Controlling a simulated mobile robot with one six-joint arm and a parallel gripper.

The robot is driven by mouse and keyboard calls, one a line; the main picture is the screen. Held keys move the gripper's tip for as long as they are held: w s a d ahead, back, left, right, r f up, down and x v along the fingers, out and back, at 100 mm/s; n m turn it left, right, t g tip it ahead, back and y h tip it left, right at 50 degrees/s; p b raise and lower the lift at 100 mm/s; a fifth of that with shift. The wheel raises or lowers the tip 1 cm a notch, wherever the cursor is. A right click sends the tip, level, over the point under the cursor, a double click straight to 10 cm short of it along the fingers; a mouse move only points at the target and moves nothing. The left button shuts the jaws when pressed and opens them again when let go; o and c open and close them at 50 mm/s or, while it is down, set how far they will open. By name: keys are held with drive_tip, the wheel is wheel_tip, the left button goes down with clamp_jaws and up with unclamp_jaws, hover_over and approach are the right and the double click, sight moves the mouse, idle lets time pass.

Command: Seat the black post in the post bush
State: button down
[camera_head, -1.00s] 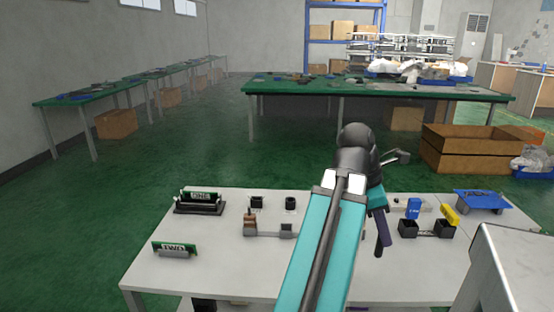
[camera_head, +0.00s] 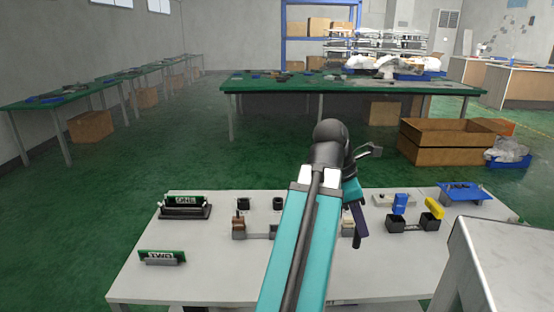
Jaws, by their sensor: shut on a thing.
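My gripper (camera_head: 358,238) hangs from the end of my raised arm, above the right-middle of the white table. It shows small and dark, and is shut on the black post. The post itself cannot be told apart from the dark fingers at this size. Two small black cup-like holders, a left one (camera_head: 244,204) and a right one (camera_head: 277,203), stand at the back of the table, left of my arm. I cannot tell whether either is the post bush. My arm hides the table's middle.
Circuit boards stand in holders at the left, a back one (camera_head: 185,204) and a front one (camera_head: 162,257). Right of my gripper are black blocks (camera_head: 396,222), a blue piece (camera_head: 400,204), a yellow piece (camera_head: 434,208) and a blue plate (camera_head: 464,192). The white table's (camera_head: 215,285) front left is clear.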

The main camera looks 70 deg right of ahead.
drive_tip(key=w+d+r+n+p, duration=0.1)
drive_tip(key=w+d+p, duration=0.5)
drive_tip(key=w, duration=0.3)
drive_tip(key=w+d+r+n+h+p, duration=0.1)
drive_tip(key=w+d+r+n+p, duration=0.1)
drive_tip(key=w+d+p, duration=0.3)
drive_tip(key=w+d+r+n+t+p, duration=0.1)
drive_tip(key=w+d+n+p, duration=0.1)
drive_tip(key=w+d+p, duration=0.4)
drive_tip(key=shift+w+d+r+h+p, duration=0.4)
drive_tip(key=shift+w+p, duration=1.8)
drive_tip(key=shift+w, duration=1.9)
drive_tip(key=shift+r+p, duration=0.1)
drive_tip(key=shift+p, duration=0.35)
drive_tip(key=shift+f+b, duration=0.75)
drive_tip(key=shift+f, duration=2.2)
drive_tip(key=shift+p, duration=1.1)
drive_tip(key=shift+f, duration=0.75)
